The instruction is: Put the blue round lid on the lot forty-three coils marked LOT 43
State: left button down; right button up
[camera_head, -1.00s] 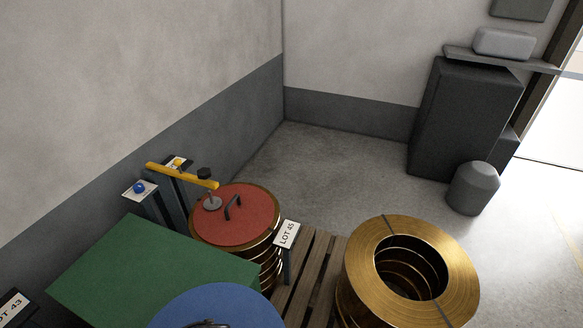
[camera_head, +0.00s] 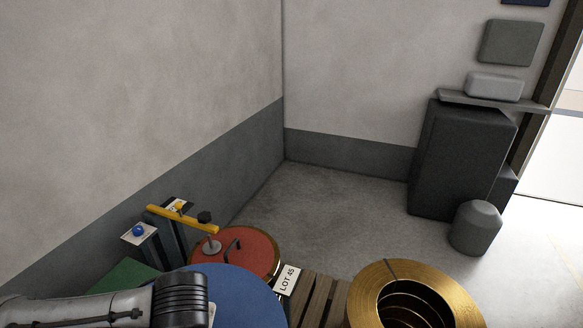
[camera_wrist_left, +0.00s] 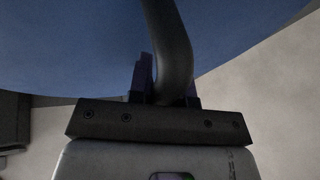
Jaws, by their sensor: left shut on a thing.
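The blue round lid (camera_head: 245,297) is at the bottom of the head view, partly cut off and partly covered by my left arm. It fills the top of the left wrist view (camera_wrist_left: 70,50). My left gripper (camera_wrist_left: 165,85) is shut on the lid's dark curved handle (camera_wrist_left: 174,45). In the head view the arm comes in from the left and its fingers are not clear. The LOT 43 coils and their sign are not in view now. My right gripper is not in view.
A LOT 45 sign (camera_head: 287,281) stands beside a wooden pallet (camera_head: 318,300). An open brass coil (camera_head: 442,283) stands right. A green panel (camera_head: 125,279) is left.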

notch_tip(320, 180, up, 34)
jog(key=p, duration=3.3)
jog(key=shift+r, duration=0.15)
pick_arm(q)
jog(key=s+r+m+h+p, duration=0.1)
jog(key=r+m, duration=0.4)
jog(key=r, duration=0.9)
jog(key=s+r+m+t+h+p, duration=0.1)
jog(key=r+m, duration=0.4)
jog(key=r, duration=0.9)
jog(key=shift+s+a+h, duration=0.2)
jog(key=shift+s+h, duration=0.3)
jog(key=shift+h, duration=0.5)
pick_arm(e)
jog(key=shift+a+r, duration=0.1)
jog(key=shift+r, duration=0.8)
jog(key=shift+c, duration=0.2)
